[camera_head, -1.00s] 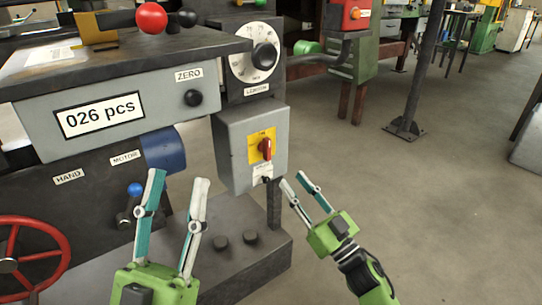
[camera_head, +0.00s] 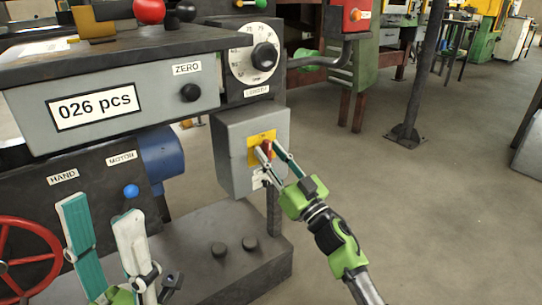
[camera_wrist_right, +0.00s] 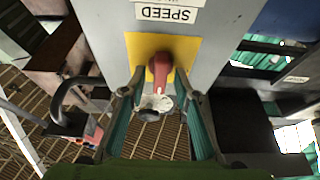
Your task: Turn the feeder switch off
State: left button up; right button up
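The feeder switch is a red rotary knob (camera_head: 265,150) on a yellow plate (camera_head: 254,139), on the front of a grey box (camera_head: 231,145). In the right wrist view the knob (camera_wrist_right: 161,66) shows between my fingers. My right gripper (camera_head: 269,148) is at the switch, with its fingertips on either side of the knob. In the right wrist view, my right gripper (camera_wrist_right: 160,76) is open, with small gaps beside the knob. In the head view its fingers partly hide the knob. My left gripper (camera_head: 98,212) is open and empty at the lower left, away from the switch.
A dial (camera_head: 254,53) sits above the switch box. A red handwheel (camera_head: 32,258) is at the lower left.

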grip_shut()
